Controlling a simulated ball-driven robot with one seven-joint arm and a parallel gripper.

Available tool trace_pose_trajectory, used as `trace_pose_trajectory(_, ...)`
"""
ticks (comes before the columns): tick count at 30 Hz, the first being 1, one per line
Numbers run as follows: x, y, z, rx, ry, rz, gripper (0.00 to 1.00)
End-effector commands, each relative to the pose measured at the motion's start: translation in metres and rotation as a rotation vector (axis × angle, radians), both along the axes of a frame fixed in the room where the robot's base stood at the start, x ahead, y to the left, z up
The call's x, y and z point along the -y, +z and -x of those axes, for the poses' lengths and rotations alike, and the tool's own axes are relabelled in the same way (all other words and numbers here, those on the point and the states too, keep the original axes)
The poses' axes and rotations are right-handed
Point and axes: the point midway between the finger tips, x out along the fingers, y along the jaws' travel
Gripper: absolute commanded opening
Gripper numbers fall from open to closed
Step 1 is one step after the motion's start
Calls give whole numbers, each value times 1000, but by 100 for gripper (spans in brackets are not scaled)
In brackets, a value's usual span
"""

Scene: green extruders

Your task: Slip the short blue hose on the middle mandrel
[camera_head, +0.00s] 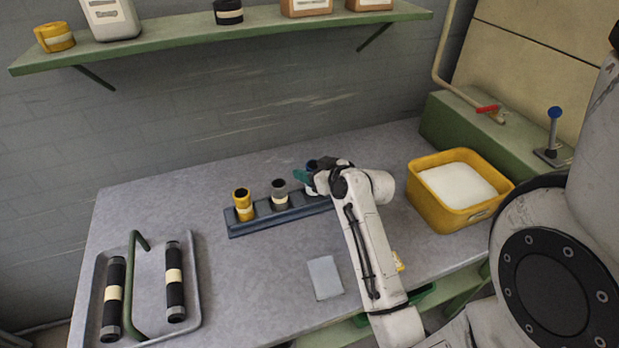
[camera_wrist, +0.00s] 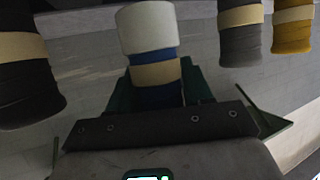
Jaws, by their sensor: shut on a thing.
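The short blue hose (camera_head: 311,164) is at the right part of the dark rack (camera_head: 262,224), partly hidden by my arm. In the wrist view the blue hose (camera_wrist: 157,95) has a cream band and a white section at its upper end in the picture. My gripper (camera_head: 308,177) is shut on it, with the green fingers on either side of it in the wrist view. I cannot tell whether the hose is clear of the rack. I cannot pick out the middle mandrel in either view.
A grey hose (camera_head: 279,194) and a yellow hose (camera_head: 242,205) stand in the rack. A tray (camera_head: 194,310) with two long black hoses is at left. A yellow bin (camera_head: 430,203) is at right. A grey pad (camera_head: 325,278) lies in front. A shelf (camera_head: 180,47) hangs above.

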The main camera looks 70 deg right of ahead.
Motion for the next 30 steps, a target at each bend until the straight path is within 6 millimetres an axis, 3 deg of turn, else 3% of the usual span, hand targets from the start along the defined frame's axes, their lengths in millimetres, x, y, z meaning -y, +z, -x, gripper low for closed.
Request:
trace_pose_trajectory(7,1,-29,0,0,0,-1,12)
trace_pose_trajectory(19,0,-35,-1,0,1,0,12)
trace_pose_trajectory(20,0,-34,0,0,1,0,52)
trace_pose_trajectory(27,0,-34,0,-1,0,0,75)
trace_pose_trajectory(30,0,-34,0,-1,0,0,75)
